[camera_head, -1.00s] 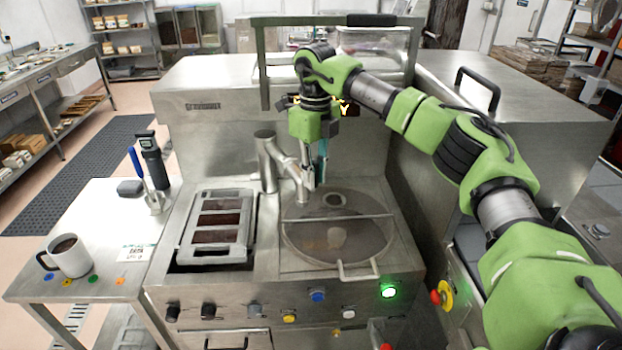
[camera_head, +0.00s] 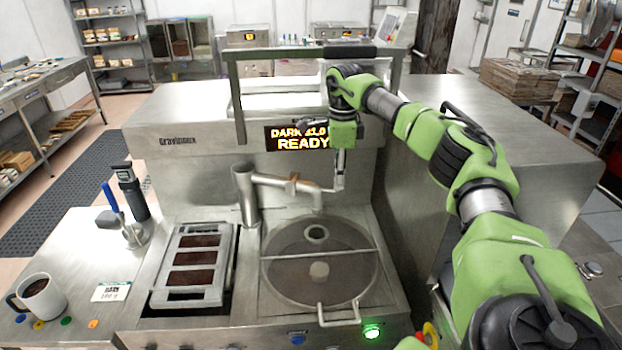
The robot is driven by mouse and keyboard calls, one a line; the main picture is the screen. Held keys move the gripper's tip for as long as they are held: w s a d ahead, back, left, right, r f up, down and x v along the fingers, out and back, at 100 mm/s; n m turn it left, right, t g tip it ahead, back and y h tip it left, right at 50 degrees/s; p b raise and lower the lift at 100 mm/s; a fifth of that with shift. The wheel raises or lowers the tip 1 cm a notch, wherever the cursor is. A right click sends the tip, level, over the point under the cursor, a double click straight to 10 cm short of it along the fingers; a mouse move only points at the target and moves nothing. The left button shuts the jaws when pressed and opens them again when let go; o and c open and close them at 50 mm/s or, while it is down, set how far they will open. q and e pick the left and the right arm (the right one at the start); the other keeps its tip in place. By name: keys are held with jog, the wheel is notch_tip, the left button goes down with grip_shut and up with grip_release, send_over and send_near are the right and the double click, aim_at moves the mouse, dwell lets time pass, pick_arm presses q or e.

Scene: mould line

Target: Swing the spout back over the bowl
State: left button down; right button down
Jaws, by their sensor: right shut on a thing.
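The metal spout (camera_head: 275,182) runs from its upright post (camera_head: 245,195) to the right and ends in a downturned tip. The tip is over the back part of the round bowl (camera_head: 320,258), which has a clear lid with a crossbar and a front handle. My right gripper (camera_head: 340,184) is shut at the outer end of the spout, on what looks like its thin handle; the exact contact is small in view. My left gripper is not in view.
A mould tray (camera_head: 193,265) with dark filled cavities lies left of the bowl. A lit display (camera_head: 300,138) reads "READY". A mug (camera_head: 38,297), a card (camera_head: 111,292) and a handheld tool (camera_head: 130,190) are on the left table. A metal frame (camera_head: 238,100) rises behind.

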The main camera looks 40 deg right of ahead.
jog(key=shift+w+d+r, duration=0.1)
jog(key=shift+w, duration=0.15)
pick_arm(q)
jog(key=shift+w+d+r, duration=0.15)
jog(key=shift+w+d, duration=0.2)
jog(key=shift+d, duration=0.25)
pick_arm(e)
jog(key=shift+w+r, duration=0.1)
jog(key=c, duration=2)
grip_release()
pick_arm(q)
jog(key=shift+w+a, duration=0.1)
pick_arm(e)
jog(key=shift+o, duration=0.2)
jog(key=shift+w+f, duration=0.15)
jog(key=shift+f, duration=0.05)
jog(key=shift+r, duration=0.15)
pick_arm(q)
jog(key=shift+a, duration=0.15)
pick_arm(e)
notch_tip(320, 180, up, 12)
jog(key=shift+f, duration=0.1)
